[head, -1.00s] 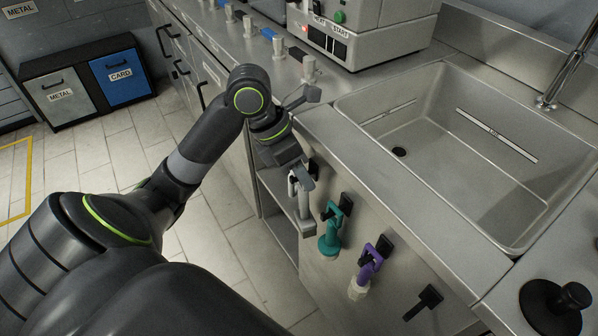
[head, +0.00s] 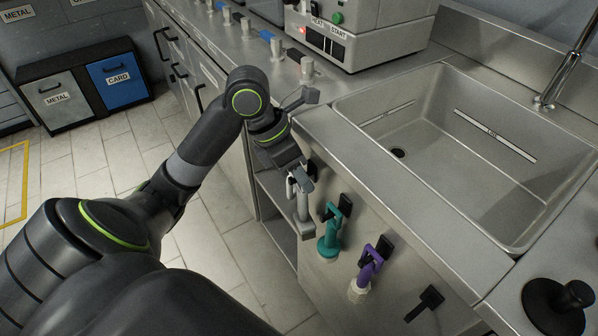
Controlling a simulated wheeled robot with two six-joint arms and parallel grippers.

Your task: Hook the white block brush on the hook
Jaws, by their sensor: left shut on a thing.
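The white block brush (head: 302,208) hangs at the left end of the row of hooks on the sink unit's front. My left gripper (head: 299,181) is shut on its upper part, from above and behind. The brush is about upright. A black hook shows just right of the brush's top, partly hidden by the gripper. I cannot tell whether the brush's loop is around that hook or just beside it. My right gripper is not in view.
A teal brush (head: 329,240) and a purple brush (head: 367,273) hang on hooks to the right. An empty black hook (head: 424,303) is further right. The steel sink (head: 455,165) is above. An open shelf bay (head: 276,215) lies left of the white brush.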

